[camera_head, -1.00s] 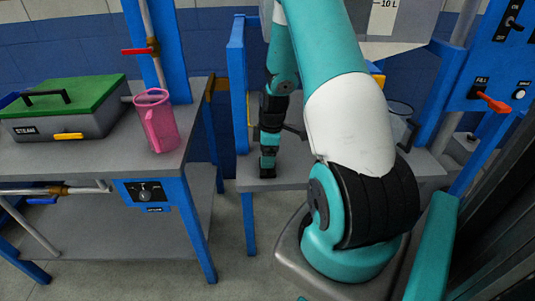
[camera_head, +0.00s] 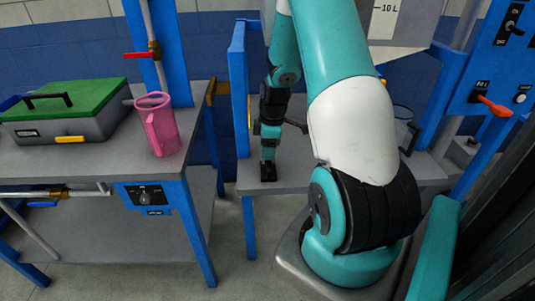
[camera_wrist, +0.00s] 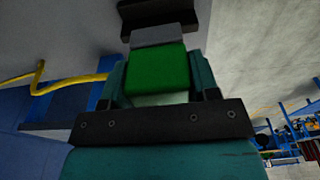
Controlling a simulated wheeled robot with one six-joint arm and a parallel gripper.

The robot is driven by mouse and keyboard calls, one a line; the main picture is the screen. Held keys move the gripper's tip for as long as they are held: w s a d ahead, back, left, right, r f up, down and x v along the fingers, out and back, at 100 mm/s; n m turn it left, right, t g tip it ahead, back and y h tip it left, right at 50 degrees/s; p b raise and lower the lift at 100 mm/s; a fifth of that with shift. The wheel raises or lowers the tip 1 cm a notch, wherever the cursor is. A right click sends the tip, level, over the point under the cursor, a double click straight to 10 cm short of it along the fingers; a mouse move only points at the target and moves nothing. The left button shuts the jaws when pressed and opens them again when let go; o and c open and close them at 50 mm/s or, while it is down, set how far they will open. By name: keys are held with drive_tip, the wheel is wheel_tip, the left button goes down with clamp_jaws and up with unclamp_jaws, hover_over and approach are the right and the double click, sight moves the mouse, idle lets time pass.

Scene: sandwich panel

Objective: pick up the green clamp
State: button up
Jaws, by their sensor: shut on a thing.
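The green clamp (camera_wrist: 160,70) shows in the wrist view as a bright green block with a grey part above it in the picture. My gripper (camera_wrist: 157,78) is shut on it, with a teal finger on each side of the block. A black piece (camera_wrist: 158,16) lies just past the grey part; I cannot tell whether it belongs to the clamp. In the head view my gripper (camera_head: 268,155) points down over the grey worktop. A black piece (camera_head: 268,173) is under its tips, at or just above the surface. The green of the clamp is hidden there.
The grey worktop (camera_head: 300,172) is clear around my gripper. A blue post (camera_head: 239,90) stands close to its left. A pink jug (camera_head: 158,125) and a green-lidded steam box (camera_head: 65,115) stand on the left bench. A clear container (camera_head: 403,130) stands behind my arm.

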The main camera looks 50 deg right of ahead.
wheel_tip(320, 180, up, 17)
drive_tip(key=shift+f, duration=0.2)
idle(0.4)
